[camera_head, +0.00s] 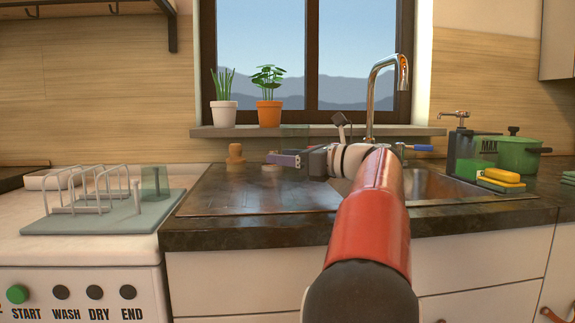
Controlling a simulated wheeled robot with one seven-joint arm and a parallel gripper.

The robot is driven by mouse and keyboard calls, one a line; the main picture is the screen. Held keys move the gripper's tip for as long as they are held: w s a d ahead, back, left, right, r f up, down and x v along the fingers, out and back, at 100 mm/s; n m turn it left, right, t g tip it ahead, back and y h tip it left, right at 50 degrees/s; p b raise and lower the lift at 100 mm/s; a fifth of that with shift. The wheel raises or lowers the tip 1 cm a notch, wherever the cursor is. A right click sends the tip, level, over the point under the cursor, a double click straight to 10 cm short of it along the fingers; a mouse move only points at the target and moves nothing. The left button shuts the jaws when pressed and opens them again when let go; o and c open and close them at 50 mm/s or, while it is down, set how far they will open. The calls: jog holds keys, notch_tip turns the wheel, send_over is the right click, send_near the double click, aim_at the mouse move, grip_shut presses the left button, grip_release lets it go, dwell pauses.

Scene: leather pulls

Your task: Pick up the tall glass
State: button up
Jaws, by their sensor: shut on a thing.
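My gripper (283,158) is over the far part of the dark counter, in front of the window sill, and points to the left. It is shut on a faint, greenish see-through glass (295,131), which looks like the tall glass. Its upper part shows above the fingers against the sill. Its lower part is hidden by my gripper, and I cannot tell whether it touches the counter. Another green see-through glass (155,181) stands on the grey mat (95,221) at the left, beside the white rack.
A white wire rack (92,190) stands on the mat. A wooden object (235,157) stands at the back of the counter. The counter's front left is clear.

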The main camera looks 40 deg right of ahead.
notch_tip(320, 180, up, 17)
jog(key=p, duration=0.7)
jog(key=shift+r+p, duration=0.15)
jog(key=shift+p, duration=0.2)
jog(key=shift+s, duration=0.1)
